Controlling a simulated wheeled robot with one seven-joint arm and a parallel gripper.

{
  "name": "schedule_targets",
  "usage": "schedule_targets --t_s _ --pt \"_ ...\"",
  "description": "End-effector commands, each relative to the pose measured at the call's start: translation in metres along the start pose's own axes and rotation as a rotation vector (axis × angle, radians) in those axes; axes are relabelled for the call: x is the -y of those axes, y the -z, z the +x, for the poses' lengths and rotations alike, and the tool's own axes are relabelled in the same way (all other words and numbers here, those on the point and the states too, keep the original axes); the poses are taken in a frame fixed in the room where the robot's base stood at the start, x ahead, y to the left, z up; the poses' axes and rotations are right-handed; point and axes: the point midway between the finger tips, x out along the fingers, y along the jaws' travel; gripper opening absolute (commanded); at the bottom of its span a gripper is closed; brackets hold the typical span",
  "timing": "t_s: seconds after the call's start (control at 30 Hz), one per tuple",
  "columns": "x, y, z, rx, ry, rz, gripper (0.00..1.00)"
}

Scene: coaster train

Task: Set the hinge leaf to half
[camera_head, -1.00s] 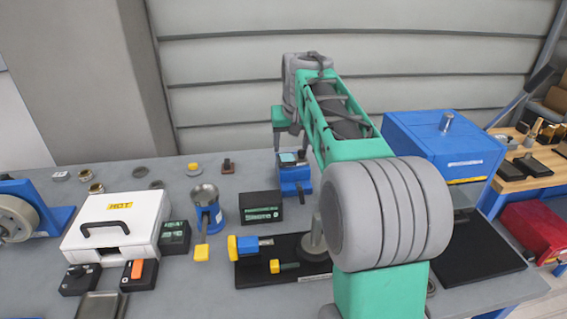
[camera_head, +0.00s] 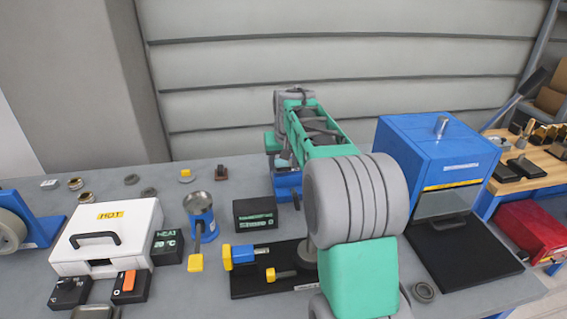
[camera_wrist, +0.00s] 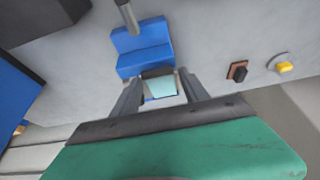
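The hinge leaf is a small pale teal plate (camera_wrist: 162,89), seen in the wrist view at the near side of a blue block (camera_wrist: 143,44) with a dark bar along its edge. The fingers of my gripper (camera_wrist: 160,79) stand apart on either side of the leaf, with the leaf between them. Contact with the leaf is not clear. In the head view the blue block (camera_head: 286,188) is partly covered by my gripper and arm, and the leaf is mostly hidden there.
A black display box (camera_head: 255,213) stands close in front of the block. A blue cup with a yellow handle (camera_head: 201,224) is to the left, beside a white case (camera_head: 110,236). A blue oven-like box (camera_head: 440,150) is at the right. Small brown and yellow pieces lie left of the block.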

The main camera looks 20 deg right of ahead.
Motion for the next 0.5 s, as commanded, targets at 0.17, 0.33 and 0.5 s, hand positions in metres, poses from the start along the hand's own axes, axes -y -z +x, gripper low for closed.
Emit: schedule_targets --t_s 0.17,0.33,0.5 --pt "0.0000 -0.0001 -0.0001 0.000 0.000 0.000 0.37" --pt "0.0000 -0.0002 -0.0001 0.001 0.000 0.000 0.23" --pt "0.0000 -0.0003 -0.0001 0.001 0.000 0.000 0.09"
